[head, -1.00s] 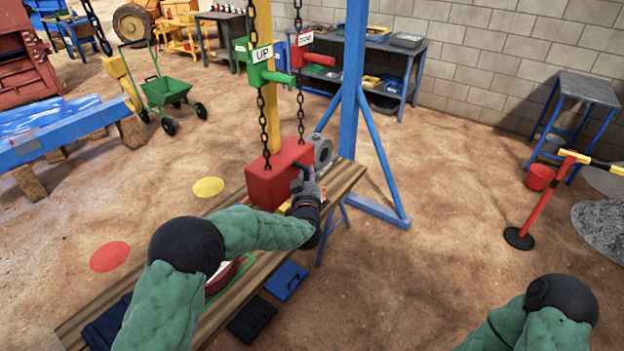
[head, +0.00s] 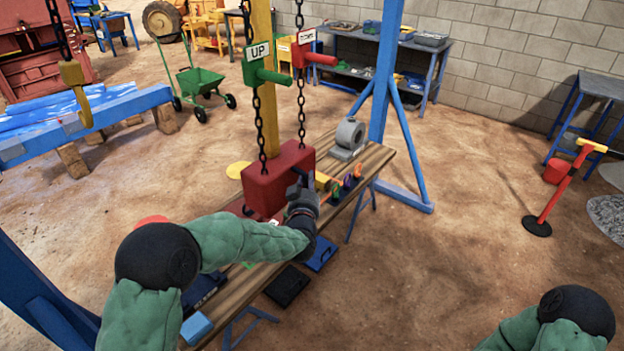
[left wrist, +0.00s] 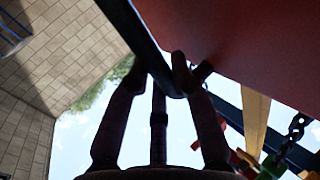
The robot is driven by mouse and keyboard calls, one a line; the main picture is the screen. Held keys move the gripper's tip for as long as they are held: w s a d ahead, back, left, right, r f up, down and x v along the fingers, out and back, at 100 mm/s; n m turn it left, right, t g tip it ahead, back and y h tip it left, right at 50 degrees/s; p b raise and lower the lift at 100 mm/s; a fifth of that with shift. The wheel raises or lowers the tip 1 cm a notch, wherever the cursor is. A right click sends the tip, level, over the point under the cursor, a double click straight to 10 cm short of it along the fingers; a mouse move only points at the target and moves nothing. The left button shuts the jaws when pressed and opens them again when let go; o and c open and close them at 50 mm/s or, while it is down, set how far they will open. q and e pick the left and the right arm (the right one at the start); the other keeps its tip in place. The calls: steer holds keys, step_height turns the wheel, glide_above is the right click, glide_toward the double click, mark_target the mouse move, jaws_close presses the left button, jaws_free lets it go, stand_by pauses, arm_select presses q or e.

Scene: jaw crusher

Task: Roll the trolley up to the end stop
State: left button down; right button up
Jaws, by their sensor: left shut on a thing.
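A red box-shaped body (head: 277,181) hangs on two chains (head: 261,130) just above a wooden bench; I take it for the trolley's hand-moved part. My left gripper (head: 300,192) is at its right side, shut on its dark handle. In the left wrist view, the fingers (left wrist: 183,75) close around the dark bar (left wrist: 140,38), with the red body (left wrist: 240,40) beside it. The trolley's rollers and the end stop cannot be made out. My right gripper is out of view; only part of that arm shows at bottom right.
The bench (head: 240,290) carries a grey round device (head: 348,138) and small coloured items. A green UP control (head: 258,62) and red control (head: 305,58) hang above. A blue post (head: 385,90) stands behind. A yellow hook (head: 80,95) hangs at left. Sandy floor at right is mostly clear.

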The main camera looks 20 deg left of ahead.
arm_select(q)
steer(key=shift+s+a+f, duration=0.1)
steer(key=shift+s+a, duration=0.1)
steer(key=shift+s, duration=0.3)
steer(key=shift+f, duration=0.1)
steer(key=shift+s+f, duration=0.1)
steer(key=c, duration=1.3)
jaws_free()
steer(key=shift+s+a, duration=0.1)
steer(key=shift+s, duration=0.05)
steer(key=shift+s+r, duration=0.1)
steer(key=shift+r, duration=0.1)
